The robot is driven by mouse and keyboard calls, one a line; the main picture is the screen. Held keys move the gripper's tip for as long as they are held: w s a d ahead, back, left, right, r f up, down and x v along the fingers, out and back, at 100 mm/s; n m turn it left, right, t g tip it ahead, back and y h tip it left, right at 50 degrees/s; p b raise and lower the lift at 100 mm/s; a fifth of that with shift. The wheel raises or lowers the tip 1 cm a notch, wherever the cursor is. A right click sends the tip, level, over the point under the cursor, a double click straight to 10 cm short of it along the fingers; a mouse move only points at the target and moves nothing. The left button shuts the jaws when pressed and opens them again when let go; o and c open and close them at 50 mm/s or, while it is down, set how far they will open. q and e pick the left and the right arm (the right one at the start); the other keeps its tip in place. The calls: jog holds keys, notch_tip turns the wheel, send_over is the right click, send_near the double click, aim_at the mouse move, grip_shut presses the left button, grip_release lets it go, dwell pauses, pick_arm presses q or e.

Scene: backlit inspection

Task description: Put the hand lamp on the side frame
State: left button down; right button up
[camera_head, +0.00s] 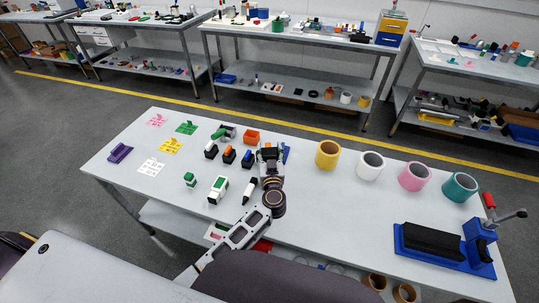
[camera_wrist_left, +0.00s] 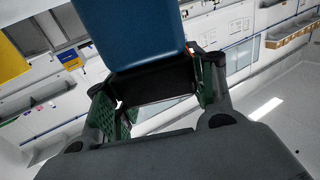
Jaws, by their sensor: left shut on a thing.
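My left gripper (camera_head: 269,153) is over the far middle of the table and shut. In the left wrist view its green-padded fingers (camera_wrist_left: 155,100) close on a blue block (camera_wrist_left: 145,35) with a dark lower part. In the head view a narrow blue piece (camera_head: 285,153) shows beside the fingers; the rest is hidden by the gripper. I cannot tell for sure whether the held block is the hand lamp. A black and white handheld thing (camera_head: 250,188) lies left of my wrist. I cannot make out which thing is the side frame. My right gripper is not in view.
Small black boxes with coloured tops (camera_head: 228,155), an orange box (camera_head: 252,136) and a green-white block (camera_head: 218,189) stand left of the gripper. Yellow (camera_head: 327,155), white, pink and teal rings line the right. A blue vise (camera_head: 440,250) is at far right.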

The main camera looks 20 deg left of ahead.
pick_arm(q)
notch_tip(320, 180, up, 9)
jog(key=p, duration=0.2)
jog(key=shift+f+p, duration=0.1)
jog(key=shift+p, duration=0.3)
jog(key=shift+r, duration=0.5)
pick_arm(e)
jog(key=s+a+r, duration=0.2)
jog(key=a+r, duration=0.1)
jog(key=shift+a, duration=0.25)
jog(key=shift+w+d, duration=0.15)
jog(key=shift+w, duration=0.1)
pick_arm(q)
jog(key=s+d+f+m+t+h, duration=0.1)
jog(key=s+d+f+m+h, duration=0.2)
jog(key=s+d+h, duration=0.3)
jog(key=s+d+m, duration=0.1)
jog(key=s+d, duration=0.1)
jog(key=d, duration=0.3)
jog(key=shift+f, duration=0.2)
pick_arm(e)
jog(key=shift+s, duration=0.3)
